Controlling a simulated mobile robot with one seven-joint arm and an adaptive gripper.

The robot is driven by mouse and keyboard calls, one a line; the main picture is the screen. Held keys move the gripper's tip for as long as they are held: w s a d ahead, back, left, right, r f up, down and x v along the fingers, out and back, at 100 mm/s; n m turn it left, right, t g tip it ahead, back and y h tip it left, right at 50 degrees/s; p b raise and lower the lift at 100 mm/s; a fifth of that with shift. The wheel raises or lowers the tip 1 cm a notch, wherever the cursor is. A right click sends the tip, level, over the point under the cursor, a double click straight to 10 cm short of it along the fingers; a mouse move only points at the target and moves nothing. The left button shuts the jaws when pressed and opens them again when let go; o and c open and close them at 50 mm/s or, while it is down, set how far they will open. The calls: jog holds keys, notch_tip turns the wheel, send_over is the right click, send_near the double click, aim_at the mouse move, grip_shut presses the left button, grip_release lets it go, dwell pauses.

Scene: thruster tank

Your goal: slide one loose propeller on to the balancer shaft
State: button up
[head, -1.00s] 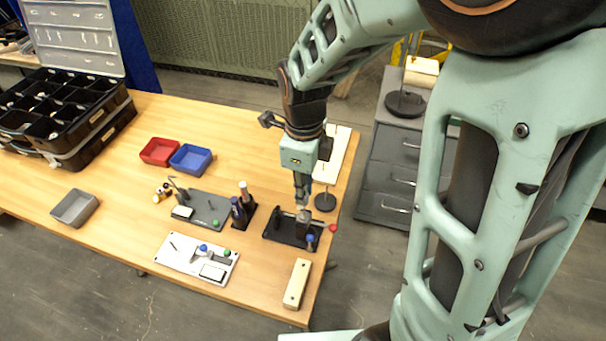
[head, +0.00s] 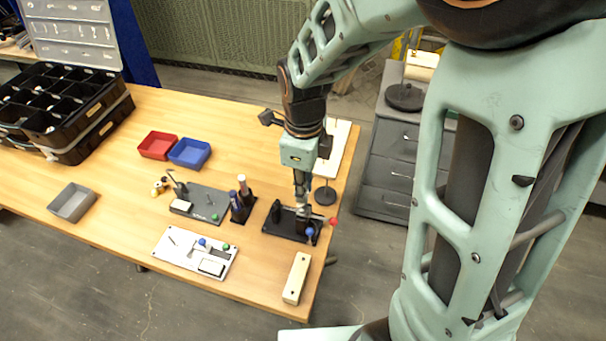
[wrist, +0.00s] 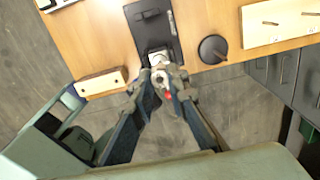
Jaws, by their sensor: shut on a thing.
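My gripper (head: 302,207) points down over the right end of a black fixture (head: 277,231) near the table's right edge. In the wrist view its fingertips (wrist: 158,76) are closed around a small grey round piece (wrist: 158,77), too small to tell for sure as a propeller. A pale silver block (wrist: 159,59) shows just beyond it on the fixture. The fixture carries a blue knob (head: 310,232) and a red knob (head: 334,222). Small brass-coloured pieces (head: 159,187) lie left of a grey plate with upright posts (head: 195,214). The balancer shaft cannot be made out surely.
A white plate with knobs (head: 170,258) and a wooden block (head: 297,278) lie in front. Dark cylinders (head: 240,205) stand left of the fixture. A black round base with a rod (head: 325,195) stands close behind my gripper. Red (head: 157,146) and blue (head: 189,153) bins sit farther back.

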jog(key=shift+f+b, duration=0.35)
jog(key=shift+f, duration=0.2)
jog(key=shift+f+b, duration=0.4)
jog(key=shift+f, duration=0.15)
jog(key=shift+f, duration=0.15)
dwell(0.4)
jog(key=shift+f+b, duration=0.45)
jog(key=shift+b, duration=0.05)
jog(key=o, duration=0.8)
jog(key=shift+o, duration=0.2)
